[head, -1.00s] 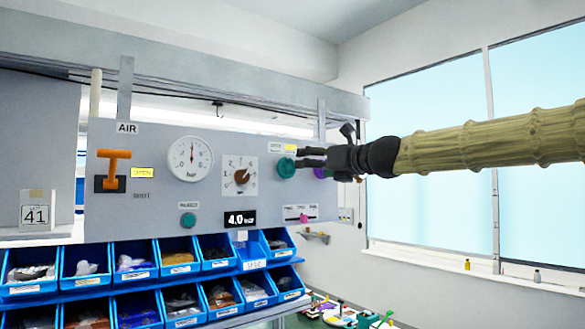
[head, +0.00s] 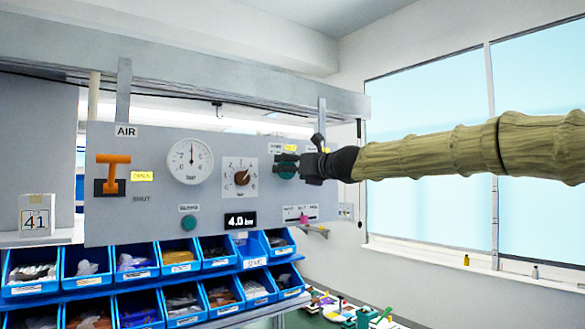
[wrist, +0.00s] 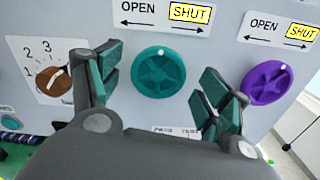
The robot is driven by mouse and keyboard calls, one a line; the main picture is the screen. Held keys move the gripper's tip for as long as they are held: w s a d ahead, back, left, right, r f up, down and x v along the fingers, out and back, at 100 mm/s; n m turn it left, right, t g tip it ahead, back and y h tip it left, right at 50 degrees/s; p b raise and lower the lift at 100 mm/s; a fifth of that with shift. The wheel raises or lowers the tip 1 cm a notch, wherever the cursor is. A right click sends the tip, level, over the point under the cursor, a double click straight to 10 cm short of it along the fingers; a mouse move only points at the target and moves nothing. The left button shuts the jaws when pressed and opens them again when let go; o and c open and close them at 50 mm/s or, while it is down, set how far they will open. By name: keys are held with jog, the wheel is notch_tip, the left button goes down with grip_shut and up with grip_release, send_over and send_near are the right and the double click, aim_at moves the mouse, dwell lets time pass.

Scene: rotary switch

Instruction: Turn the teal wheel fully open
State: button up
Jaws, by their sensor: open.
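The teal wheel (wrist: 158,72) is a round ribbed knob on the grey panel, with a white mark near its top right edge. The sign above it reads OPEN to the left and SHUT to the right, with SHUT lit yellow. In the head view the teal wheel (head: 287,172) is partly hidden by my gripper (head: 284,164). My gripper is open, with green-padded fingers to the left and right of the wheel in the wrist view. The fingers look apart from the wheel; I cannot tell the exact depth gap.
A purple wheel (wrist: 267,82), also marked SHUT, sits close right of my right finger. A brown dial (wrist: 53,81) is on the left. The panel (head: 140,218) also has a gauge (head: 190,160) and orange lever (head: 113,172). Blue bins (head: 138,257) stand below.

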jog(key=c, duration=1)
